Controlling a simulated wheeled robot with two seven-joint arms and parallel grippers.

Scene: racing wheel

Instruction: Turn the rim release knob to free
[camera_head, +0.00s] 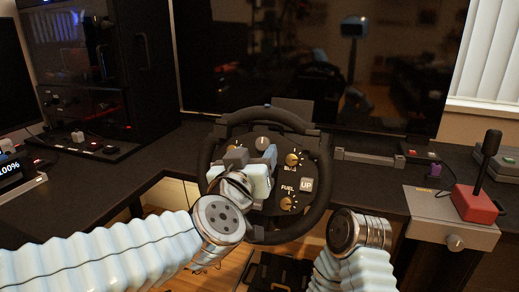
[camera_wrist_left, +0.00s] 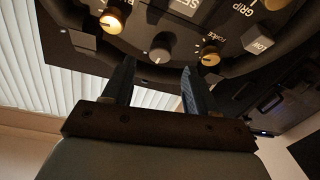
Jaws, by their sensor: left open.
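The racing wheel (camera_head: 322,190) stands upright at the desk edge, its dark face carrying several knobs. A grey knob (camera_head: 262,143) sits high on that face; gold knobs lie to its right and below. In the left wrist view a grey knob (camera_wrist_left: 159,48) with a light pointer mark lies just beyond and between my fingertips. I cannot read a label naming the rim release. My left gripper (camera_head: 251,163) is open in front of the wheel's face; its fingers (camera_wrist_left: 158,70) hold nothing and appear apart from the knob. My right wrist shows at lower right, its gripper hidden.
Gold knobs (camera_wrist_left: 111,20) (camera_wrist_left: 209,56) flank the grey one closely. A grey panel (camera_head: 425,216) with a red-based stick (camera_head: 475,203) stands at right. A dark screen (camera_head: 320,70) rises behind the wheel. A black case (camera_head: 100,70) stands at left.

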